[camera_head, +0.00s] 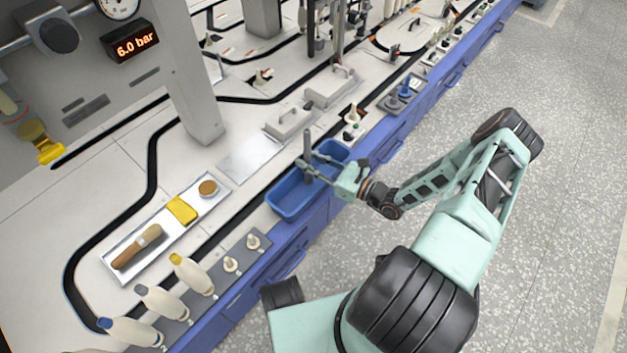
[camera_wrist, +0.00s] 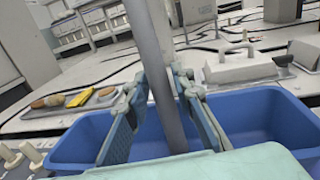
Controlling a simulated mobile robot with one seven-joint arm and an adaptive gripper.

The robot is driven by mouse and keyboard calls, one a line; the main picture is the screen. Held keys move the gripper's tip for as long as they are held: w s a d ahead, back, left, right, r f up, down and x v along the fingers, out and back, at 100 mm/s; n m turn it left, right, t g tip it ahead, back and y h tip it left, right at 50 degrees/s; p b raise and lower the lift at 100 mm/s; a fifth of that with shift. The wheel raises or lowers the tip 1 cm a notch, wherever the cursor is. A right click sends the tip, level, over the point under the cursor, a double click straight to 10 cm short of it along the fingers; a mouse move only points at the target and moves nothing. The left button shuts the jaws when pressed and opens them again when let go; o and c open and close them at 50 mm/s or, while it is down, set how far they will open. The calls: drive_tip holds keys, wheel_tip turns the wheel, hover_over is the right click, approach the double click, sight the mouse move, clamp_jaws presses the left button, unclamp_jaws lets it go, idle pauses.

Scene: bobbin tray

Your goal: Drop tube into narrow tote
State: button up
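The tube (camera_head: 308,143) is a plain grey cylinder standing roughly upright. My gripper (camera_head: 309,167) is shut on it, and the wrist view shows the tube (camera_wrist: 160,70) between the two fingers (camera_wrist: 163,88). The narrow tote is a long blue open bin (camera_head: 291,214) at the bench's front edge; it also fills the lower wrist view (camera_wrist: 255,105). My gripper and the tube are over the tote. The tube's lower end shows against the tote's inside; I cannot tell whether it touches the floor. My gripper hides the tote's middle.
Several bottles (camera_head: 192,274) stand at the front left. A grey lidded box (camera_head: 288,122) sits behind the tote. A grey post (camera_head: 190,90) rises farther back.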

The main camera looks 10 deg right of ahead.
drive_tip(key=shift+o, duration=1.1)
drive_tip(key=v, duration=1.2)
